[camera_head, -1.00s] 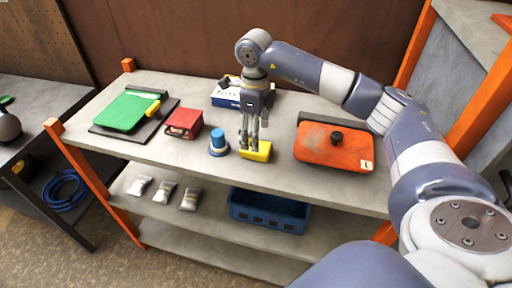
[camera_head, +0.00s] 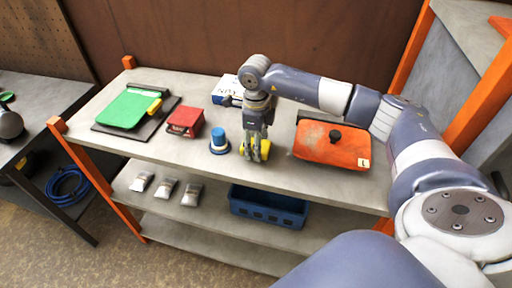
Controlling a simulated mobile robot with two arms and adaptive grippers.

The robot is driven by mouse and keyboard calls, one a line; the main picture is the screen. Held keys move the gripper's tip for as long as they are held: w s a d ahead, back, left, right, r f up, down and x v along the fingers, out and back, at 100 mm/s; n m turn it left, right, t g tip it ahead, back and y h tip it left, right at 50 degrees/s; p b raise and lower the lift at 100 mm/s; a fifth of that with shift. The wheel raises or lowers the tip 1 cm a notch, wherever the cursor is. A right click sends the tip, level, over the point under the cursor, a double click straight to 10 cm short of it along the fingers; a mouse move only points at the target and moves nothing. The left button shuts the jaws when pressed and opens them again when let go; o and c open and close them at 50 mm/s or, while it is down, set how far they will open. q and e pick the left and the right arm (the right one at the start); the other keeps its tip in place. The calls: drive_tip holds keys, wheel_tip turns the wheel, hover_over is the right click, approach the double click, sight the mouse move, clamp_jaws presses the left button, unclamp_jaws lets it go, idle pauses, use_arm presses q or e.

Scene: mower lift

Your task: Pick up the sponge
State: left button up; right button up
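The yellow sponge (camera_head: 266,150) lies on the top shelf, between the blue-topped round item and the orange-red mower part. My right gripper (camera_head: 254,157) points down at it. Its fingers are low, in front of the sponge or around it, and cover much of it. A gap shows between the fingers, but I cannot tell whether they press on the sponge. My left gripper is not in view.
A blue-topped item (camera_head: 219,142) stands just left of the gripper, and an orange-red plate with a black knob (camera_head: 331,145) lies to the right. A red box (camera_head: 185,122) and a green plate (camera_head: 128,109) are further left. A blue crate (camera_head: 268,208) is below.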

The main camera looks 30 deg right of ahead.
drive_tip(key=shift+w+r+b, duration=0.1)
drive_tip(key=shift+r+b, duration=0.2)
drive_tip(key=shift+r, duration=0.25)
wheel_tip(320, 180, up, 8)
drive_tip(key=shift+f+b, duration=0.15)
drive_tip(key=shift+b, duration=0.9)
drive_tip(key=shift+r, duration=0.6)
drive_tip(key=shift+o, duration=0.5)
